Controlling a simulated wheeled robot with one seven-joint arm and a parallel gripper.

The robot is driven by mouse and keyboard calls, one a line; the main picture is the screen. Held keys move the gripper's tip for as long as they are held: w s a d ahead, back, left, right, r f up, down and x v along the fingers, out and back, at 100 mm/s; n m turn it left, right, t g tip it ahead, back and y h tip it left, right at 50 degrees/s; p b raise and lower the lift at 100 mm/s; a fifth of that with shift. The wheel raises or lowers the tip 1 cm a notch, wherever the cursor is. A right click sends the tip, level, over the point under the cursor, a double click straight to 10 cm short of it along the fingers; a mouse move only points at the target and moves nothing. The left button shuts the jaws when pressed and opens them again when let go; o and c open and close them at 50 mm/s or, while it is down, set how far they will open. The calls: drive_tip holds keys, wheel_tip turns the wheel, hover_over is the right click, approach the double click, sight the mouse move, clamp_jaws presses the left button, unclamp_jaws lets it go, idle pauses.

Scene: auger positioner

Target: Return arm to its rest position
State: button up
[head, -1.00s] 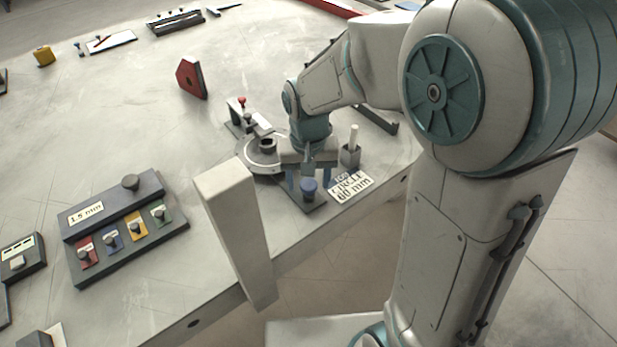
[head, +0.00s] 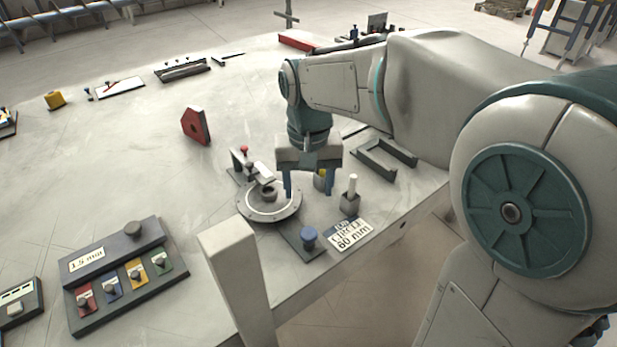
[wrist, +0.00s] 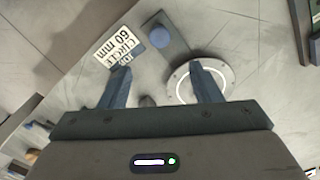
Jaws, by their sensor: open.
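My gripper (head: 311,182) is open and empty, raised above the table beside the round fixture in the head view. In the wrist view my gripper (wrist: 160,88) shows two blue fingers spread apart with nothing between them. The round grey positioner (head: 285,211) with a pale ring lies below and left of the fingers; its ring also shows in the wrist view (wrist: 222,90). A blue knob (head: 309,234) stands on a dark plate in front of it and shows in the wrist view (wrist: 160,36), clear of the fingers.
A "CIRCLE 60 mm" card (head: 351,235) and a cup with a white rod (head: 350,203) are right of the positioner. A pale post (head: 237,275) rises at the front edge. A button panel (head: 122,283) is left, a red block (head: 196,127) behind.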

drive_tip(key=shift+r, duration=0.4)
drive_tip(key=s+d+r+t+p, duration=0.2)
drive_tip(key=s+d+p, duration=0.5)
drive_tip(key=s+d, duration=0.5)
drive_tip(key=shift+r+t, duration=0.25)
drive_tip(key=shift+t, duration=0.15)
